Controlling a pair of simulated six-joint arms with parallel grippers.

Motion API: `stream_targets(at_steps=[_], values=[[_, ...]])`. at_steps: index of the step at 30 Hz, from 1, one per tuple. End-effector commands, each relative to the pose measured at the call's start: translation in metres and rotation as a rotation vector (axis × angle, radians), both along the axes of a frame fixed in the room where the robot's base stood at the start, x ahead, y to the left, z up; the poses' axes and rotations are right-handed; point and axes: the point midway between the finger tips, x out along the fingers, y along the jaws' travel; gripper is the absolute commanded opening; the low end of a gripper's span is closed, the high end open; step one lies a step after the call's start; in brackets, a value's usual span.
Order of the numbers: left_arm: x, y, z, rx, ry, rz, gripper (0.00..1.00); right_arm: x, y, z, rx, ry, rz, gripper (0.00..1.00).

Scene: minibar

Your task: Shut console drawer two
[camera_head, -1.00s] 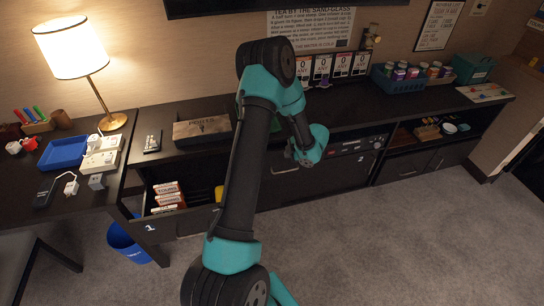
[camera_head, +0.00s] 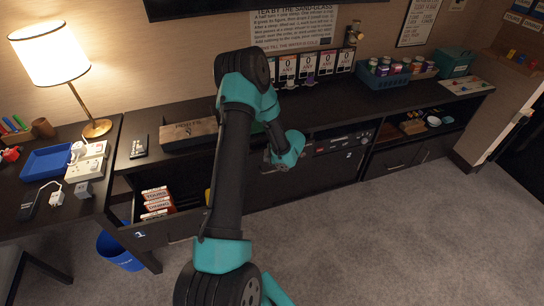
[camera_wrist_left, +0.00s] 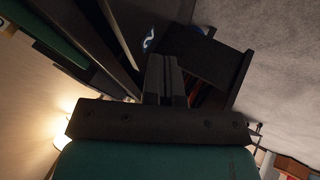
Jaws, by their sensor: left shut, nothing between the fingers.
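An open console drawer (camera_head: 180,229) juts from the left end of the dark console, with boxes (camera_head: 158,202) inside. In the left wrist view an open dark drawer (camera_wrist_left: 210,55) shows beyond the fingers, beside a mark like a 2 (camera_wrist_left: 148,40). My left gripper (camera_head: 268,156) is by the console front, right of the open drawer, its fingers mostly hidden in the head view. In the wrist view its fingers (camera_wrist_left: 165,75) are together and empty. I cannot tell whether they touch anything. My right gripper is not in view.
A lamp (camera_head: 55,60) and a blue tray (camera_head: 46,163) are on the left desk. A box (camera_head: 189,134), cards and a basket (camera_head: 383,76) line the console top. The carpet in front is clear.

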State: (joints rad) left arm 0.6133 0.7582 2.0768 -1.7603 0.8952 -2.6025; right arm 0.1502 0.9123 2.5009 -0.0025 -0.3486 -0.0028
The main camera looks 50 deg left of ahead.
Motion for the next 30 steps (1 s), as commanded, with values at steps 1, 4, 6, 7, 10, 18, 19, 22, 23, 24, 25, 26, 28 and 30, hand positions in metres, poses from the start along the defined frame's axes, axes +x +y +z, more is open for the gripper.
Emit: stream_targets(at_steps=[1,4,6,7,10,18,19,22,23,24,25,26,28,30], values=[[-0.003,0.005,-0.008,-0.001,0.002,0.003,0.0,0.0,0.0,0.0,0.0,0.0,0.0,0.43],[-0.005,0.015,-0.022,-0.001,0.002,0.003,0.0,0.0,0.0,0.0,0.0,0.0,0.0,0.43],[-0.008,0.022,-0.031,-0.002,0.002,0.002,0.0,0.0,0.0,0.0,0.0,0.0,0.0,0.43],[-0.008,0.025,-0.036,-0.002,0.002,0.002,0.0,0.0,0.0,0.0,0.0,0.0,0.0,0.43],[-0.006,0.037,-0.041,0.002,-0.003,0.003,0.0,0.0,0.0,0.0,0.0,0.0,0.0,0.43],[0.006,0.063,-0.041,-0.001,-0.001,0.001,0.0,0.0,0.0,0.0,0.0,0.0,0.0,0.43],[0.006,0.064,-0.041,-0.001,-0.001,0.001,0.0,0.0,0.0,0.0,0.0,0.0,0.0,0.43],[0.006,0.066,-0.041,-0.001,0.0,0.0,0.0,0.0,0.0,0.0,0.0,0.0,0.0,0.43],[0.007,0.066,-0.041,-0.001,0.0,0.0,0.0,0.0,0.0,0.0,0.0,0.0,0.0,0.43],[0.007,0.066,-0.041,-0.001,0.0,0.0,0.0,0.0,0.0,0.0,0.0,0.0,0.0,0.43],[0.007,0.066,-0.041,-0.001,0.0,0.0,0.0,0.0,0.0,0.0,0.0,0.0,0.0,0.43],[0.006,0.066,-0.04,-0.001,0.0,0.0,0.0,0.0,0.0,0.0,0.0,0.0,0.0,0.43],[0.006,0.066,-0.04,-0.001,0.0,0.0,0.0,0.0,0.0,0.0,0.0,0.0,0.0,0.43],[0.006,0.066,-0.04,-0.001,0.0,0.001,0.0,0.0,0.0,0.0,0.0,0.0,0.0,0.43]])
